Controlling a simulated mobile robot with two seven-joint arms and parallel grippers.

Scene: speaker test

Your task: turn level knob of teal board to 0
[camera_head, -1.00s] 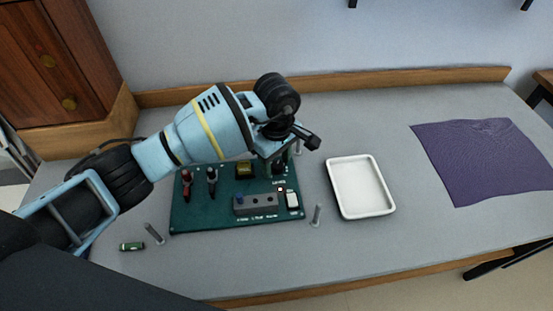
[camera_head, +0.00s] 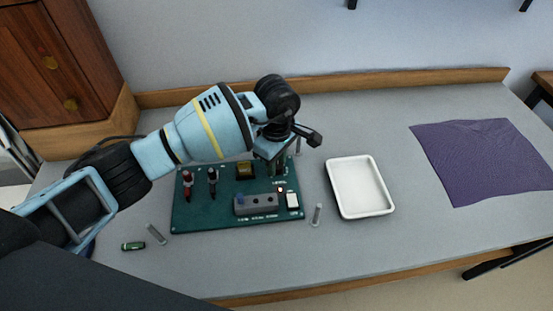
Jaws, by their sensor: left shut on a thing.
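The teal board (camera_head: 215,212) lies flat on the grey bench. It carries a red post (camera_head: 188,184), a black post (camera_head: 212,181), a yellow-topped block (camera_head: 244,170), a grey block (camera_head: 256,204) with a blue part at its left end, a small red light and a white switch (camera_head: 292,200). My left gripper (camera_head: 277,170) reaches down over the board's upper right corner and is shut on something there. The level knob is hidden by the gripper, so its setting cannot be read. My right gripper is out of view.
A white tray (camera_head: 334,188) stands empty right of the board. A purple cloth (camera_head: 485,160) lies at the right. Loose bolts (camera_head: 317,214) (camera_head: 156,234) stand or lie near the board. A green battery (camera_head: 133,246) lies at front left. A wooden cabinet (camera_head: 60,65) stands at back left.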

